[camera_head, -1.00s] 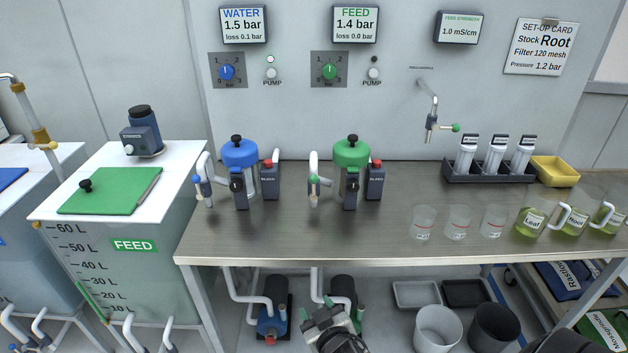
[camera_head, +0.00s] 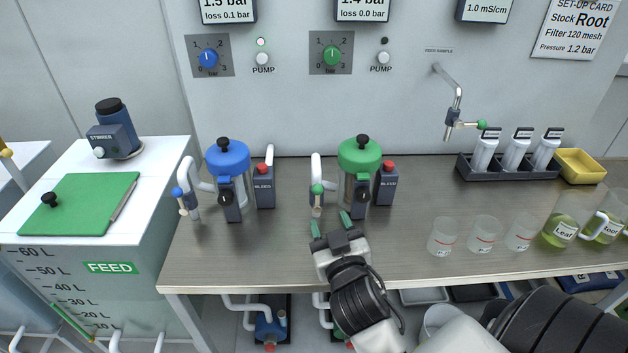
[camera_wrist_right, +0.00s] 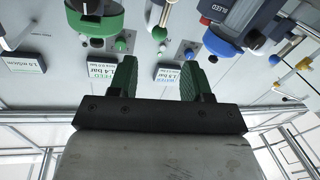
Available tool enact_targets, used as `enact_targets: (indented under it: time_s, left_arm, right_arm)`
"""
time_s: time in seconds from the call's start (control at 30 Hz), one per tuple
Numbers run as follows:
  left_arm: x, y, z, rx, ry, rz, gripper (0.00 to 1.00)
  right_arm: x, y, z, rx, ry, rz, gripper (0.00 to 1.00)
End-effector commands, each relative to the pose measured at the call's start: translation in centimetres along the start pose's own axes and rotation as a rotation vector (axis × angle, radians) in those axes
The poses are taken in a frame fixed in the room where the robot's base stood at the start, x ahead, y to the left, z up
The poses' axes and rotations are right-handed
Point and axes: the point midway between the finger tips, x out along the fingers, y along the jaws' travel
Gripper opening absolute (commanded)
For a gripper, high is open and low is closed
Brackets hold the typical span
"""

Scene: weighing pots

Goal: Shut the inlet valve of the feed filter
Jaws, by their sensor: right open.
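The feed filter (camera_head: 359,180) has a green lid and stands upright on the steel bench. Its inlet valve (camera_head: 317,201) is at its left, below a white bent pipe, with a small green knob (camera_head: 317,188). The way its handle is turned is too small to tell. My right gripper (camera_head: 330,223) is open and empty, its green fingertips just in front of and below the valve, apparently apart from it. In the right wrist view the open fingers (camera_wrist_right: 158,77) have the valve's green knob (camera_wrist_right: 159,33) between and beyond them. My left gripper is not in view.
The grey bleed unit (camera_head: 386,187) with a red cap is at the filter's right. The blue-lidded water filter (camera_head: 229,175) stands to the left. Clear cups (camera_head: 443,238) stand to the right. The bench (camera_head: 265,255) is bare in front of the filters.

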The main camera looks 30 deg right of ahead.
Motion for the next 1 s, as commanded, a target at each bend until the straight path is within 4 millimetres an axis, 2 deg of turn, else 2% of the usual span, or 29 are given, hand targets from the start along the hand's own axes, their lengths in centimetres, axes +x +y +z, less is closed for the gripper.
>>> enact_targets:
  time_s: [0.17,0.4,0.53,0.7,1.0]
  left_arm:
    - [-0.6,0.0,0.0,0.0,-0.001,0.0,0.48]
    - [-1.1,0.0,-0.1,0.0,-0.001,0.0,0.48]
    - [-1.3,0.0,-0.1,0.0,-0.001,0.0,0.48]
    - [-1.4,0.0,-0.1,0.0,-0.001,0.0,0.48]
    - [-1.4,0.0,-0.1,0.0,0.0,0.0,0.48]
  right_arm:
    - [2.6,0.1,-0.3,-0.003,0.003,0.001,0.49]
    - [7.2,0.0,-0.2,-0.003,0.001,0.0,0.49]
    - [9.1,0.0,-0.1,-0.002,0.0,-0.001,0.49]
    - [10.2,0.0,0.0,-0.001,0.0,-0.001,0.49]
    - [10.4,0.0,0.0,-0.001,-0.001,-0.001,0.49]
